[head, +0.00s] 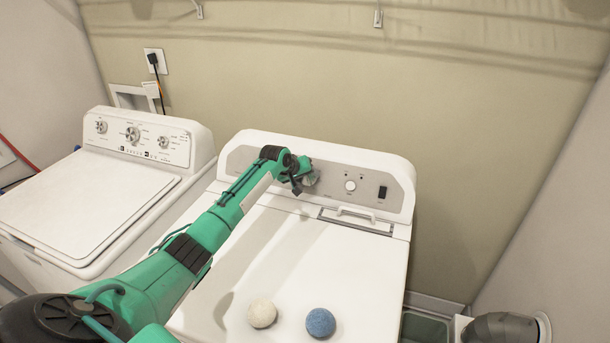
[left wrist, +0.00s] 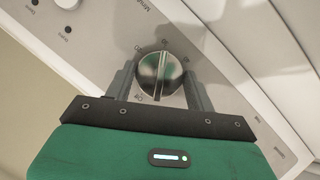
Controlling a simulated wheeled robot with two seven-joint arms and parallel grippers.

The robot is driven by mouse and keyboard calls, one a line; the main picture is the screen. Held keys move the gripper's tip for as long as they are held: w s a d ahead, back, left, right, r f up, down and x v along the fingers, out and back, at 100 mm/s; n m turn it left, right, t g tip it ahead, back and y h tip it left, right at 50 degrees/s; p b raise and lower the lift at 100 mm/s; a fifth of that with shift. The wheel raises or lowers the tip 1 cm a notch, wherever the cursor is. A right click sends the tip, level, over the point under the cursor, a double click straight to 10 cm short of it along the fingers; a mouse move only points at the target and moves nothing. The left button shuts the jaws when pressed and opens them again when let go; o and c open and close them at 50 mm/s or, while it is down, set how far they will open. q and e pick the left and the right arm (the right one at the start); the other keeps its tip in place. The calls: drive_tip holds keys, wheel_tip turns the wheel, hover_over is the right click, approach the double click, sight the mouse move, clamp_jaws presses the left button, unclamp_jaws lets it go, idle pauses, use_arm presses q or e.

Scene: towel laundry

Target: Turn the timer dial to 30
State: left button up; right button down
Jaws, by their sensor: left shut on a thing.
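The timer dial (left wrist: 159,74) is a round silver knob with a raised grip bar on the dryer's grey control panel (left wrist: 105,45). In the left wrist view, my left gripper (left wrist: 158,82) has one finger on each side of the dial and is shut on it. In the head view, my left gripper (head: 306,178) reaches the panel left of a small white knob (head: 350,185) and hides most of the dial. My right gripper is not in view.
The white dryer top (head: 300,245) holds a cream ball (head: 262,313) and a blue ball (head: 320,322) near its front. A white washer (head: 85,205) stands to the left. A lint screen handle (head: 356,212) sits below the panel. A grey bin (head: 425,326) is at lower right.

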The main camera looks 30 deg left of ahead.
use_arm(q)
drive_tip(key=shift+d+f, duration=0.1)
drive_tip(key=shift+f, duration=0.05)
idle(0.4)
drive_tip(key=o, duration=1)
drive_tip(key=shift+s+r, duration=0.1)
drive_tip(key=shift+r, duration=0.1)
drive_tip(key=d+b+v, duration=0.1)
drive_tip(key=b+v, duration=0.2)
drive_tip(key=v, duration=1)
drive_tip(key=shift+a+r, duration=0.25)
drive_tip(key=shift+a, duration=0.2)
